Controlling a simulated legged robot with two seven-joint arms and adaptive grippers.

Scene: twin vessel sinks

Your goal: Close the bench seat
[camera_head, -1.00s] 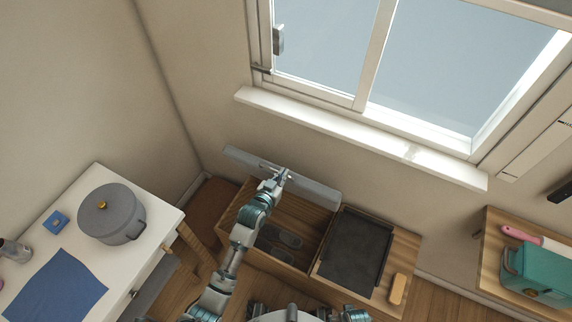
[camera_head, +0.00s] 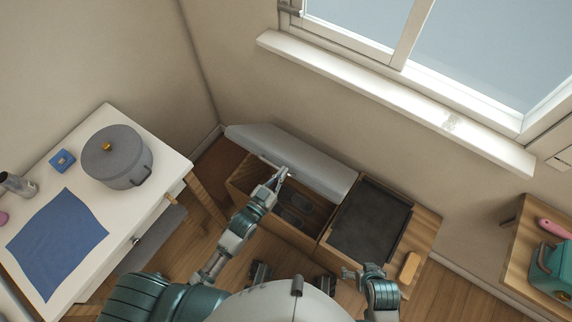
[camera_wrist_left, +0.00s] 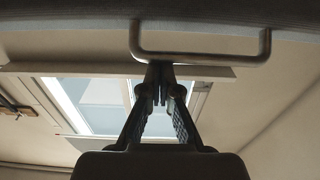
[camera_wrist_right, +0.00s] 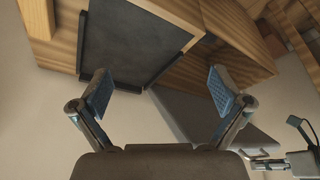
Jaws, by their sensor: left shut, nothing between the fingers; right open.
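The bench seat's grey padded lid (camera_head: 300,160) is raised and leans over the back of the wooden bench box (camera_head: 272,228), whose inside shows open with dark shoes (camera_head: 291,217) in it. My left gripper (camera_head: 284,172) is at the lid's front edge, above the opening. In the left wrist view its fingers (camera_wrist_left: 161,75) are shut and empty, overlapping a metal bar handle (camera_wrist_left: 200,58) on the lid's underside; I cannot tell if they touch. My right gripper (camera_head: 352,273) is low in front of the bench's right part; the right wrist view shows its fingers (camera_wrist_right: 160,84) spread open and empty.
A dark tray (camera_head: 368,222) and a small wooden block (camera_head: 410,266) are on the bench's right part. A white cabinet (camera_head: 107,119) with a grey pot (camera_head: 117,157) and blue cloth (camera_head: 58,243) stands at left. A window sill (camera_head: 395,100) runs above the bench.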

